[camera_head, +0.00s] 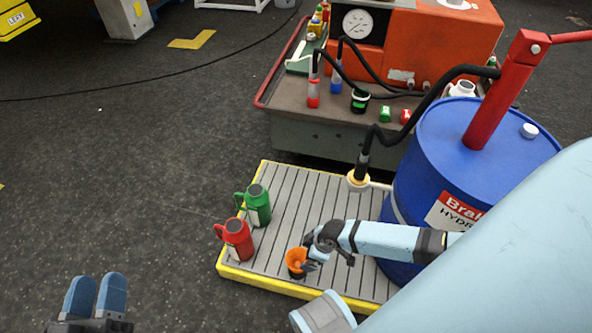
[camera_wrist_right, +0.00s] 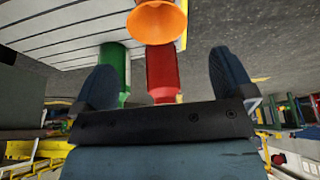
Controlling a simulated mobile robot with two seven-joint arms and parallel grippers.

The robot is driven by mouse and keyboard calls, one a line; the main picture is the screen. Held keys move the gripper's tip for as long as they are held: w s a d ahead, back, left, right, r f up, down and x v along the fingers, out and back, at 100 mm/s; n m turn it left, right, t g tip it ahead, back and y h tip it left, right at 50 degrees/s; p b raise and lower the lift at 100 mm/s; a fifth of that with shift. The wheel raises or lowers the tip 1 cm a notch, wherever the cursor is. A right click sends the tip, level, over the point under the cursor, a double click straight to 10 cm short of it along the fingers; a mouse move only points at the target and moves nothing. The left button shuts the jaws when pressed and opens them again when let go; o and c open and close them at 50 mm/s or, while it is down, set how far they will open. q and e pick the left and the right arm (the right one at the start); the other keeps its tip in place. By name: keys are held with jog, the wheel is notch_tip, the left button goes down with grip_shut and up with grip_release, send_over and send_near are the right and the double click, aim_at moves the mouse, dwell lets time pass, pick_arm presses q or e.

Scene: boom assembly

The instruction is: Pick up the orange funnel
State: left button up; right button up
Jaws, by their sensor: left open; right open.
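The orange funnel (camera_head: 296,261) stands on the slatted pallet near its front edge. My right gripper (camera_head: 310,254) is open, close to the funnel's right side in the head view. In the right wrist view the funnel's wide mouth (camera_wrist_right: 158,22) shows at the top, ahead of the two spread blue fingers (camera_wrist_right: 165,78) and roughly midway between them. Nothing is held there; whether a finger touches the funnel is unclear. My left gripper (camera_head: 96,284) is open and empty at the bottom left, over the floor, away from the pallet.
A red jug (camera_head: 237,238) and a green jug (camera_head: 257,205) stand on the pallet (camera_head: 300,190), left of the funnel. A blue drum (camera_head: 430,165) with a red pump stands at the right. A hose nozzle (camera_head: 357,180) hangs above the pallet. A cart (camera_head: 300,125) stands behind.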

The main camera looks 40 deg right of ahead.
jog(key=b, duration=0.2)
send_near(293, 262)
jog(key=shift+s+a+f, duration=0.1)
jog(key=shift+s+f, duration=0.1)
jog(key=shift+f, duration=0.2)
jog(key=shift+w+a+f+b, duration=0.1)
jog(key=shift+w+f+b, duration=0.1)
jog(key=shift+f+b, duration=0.15)
jog(key=b+x, duration=0.2)
jog(key=x, duration=0.1)
jog(key=shift+w+f+b, duration=0.25)
jog(key=shift+f+b, duration=0.1)
jog(key=shift+w+a+f, duration=0.1)
jog(key=shift+w+f, duration=0.05)
jog(key=shift+f, duration=0.2)
pick_arm(q)
notch_tip(293, 262, down, 6)
jog(key=w+m+g, duration=0.1)
jog(key=m, duration=0.1)
jog(key=shift+g, duration=0.4)
pick_arm(e)
jog(key=shift+r, duration=0.1)
jog(key=shift+c, duration=0.2)
pick_arm(q)
jog(key=shift+a+f, duration=0.1)
pick_arm(e)
jog(key=c, duration=0.6)
